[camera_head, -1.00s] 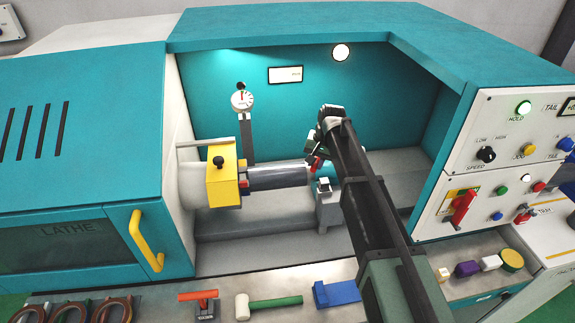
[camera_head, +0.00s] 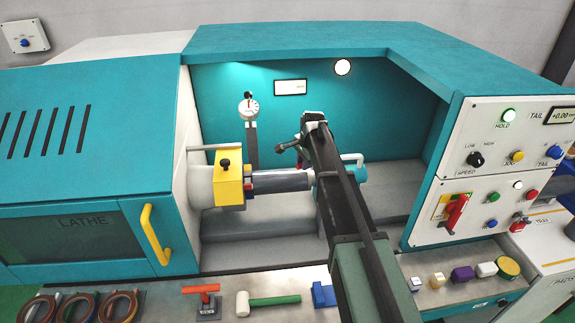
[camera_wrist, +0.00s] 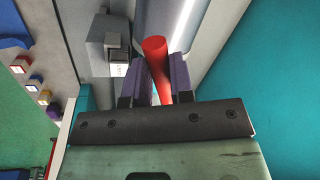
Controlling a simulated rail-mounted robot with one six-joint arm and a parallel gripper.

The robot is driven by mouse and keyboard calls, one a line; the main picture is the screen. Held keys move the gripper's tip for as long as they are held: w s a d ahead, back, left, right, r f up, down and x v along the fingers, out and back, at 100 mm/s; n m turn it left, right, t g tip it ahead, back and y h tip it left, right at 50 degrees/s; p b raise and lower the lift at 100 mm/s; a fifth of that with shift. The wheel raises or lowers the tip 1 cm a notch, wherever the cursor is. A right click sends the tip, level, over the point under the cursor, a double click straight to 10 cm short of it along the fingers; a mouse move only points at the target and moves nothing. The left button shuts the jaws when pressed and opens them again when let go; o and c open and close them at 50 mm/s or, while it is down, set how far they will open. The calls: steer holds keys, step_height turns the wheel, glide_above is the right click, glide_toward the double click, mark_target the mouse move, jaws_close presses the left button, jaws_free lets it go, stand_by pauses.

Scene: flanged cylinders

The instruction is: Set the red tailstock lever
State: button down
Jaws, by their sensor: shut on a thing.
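The red tailstock lever (camera_wrist: 157,60) shows in the wrist view as a red rod. My gripper (camera_wrist: 160,75) is shut on it, with a purple-grey finger on each side. The lathe's tailstock (camera_head: 325,182) shows in part as a teal piece behind my arm. A grey cylinder (camera_head: 281,181) lies level between the yellow chuck block (camera_head: 230,184) and the tailstock.
A dial gauge (camera_head: 249,108) stands behind the cylinder. The control panel (camera_head: 478,192) is at the right. A hammer (camera_head: 268,301), a blue block (camera_head: 324,295) and several rings lie on the front shelf. The bay right of the tailstock is mostly free.

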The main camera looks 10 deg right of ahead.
stand_by(0.5)
steer(key=c, duration=1)
jaws_free()
step_height(320, 180, up, 10)
steer(key=s+p, duration=0.2)
steer(key=p, duration=0.8)
steer(key=shift+d+r+p, duration=0.25)
steer(key=shift+d+p, duration=0.05)
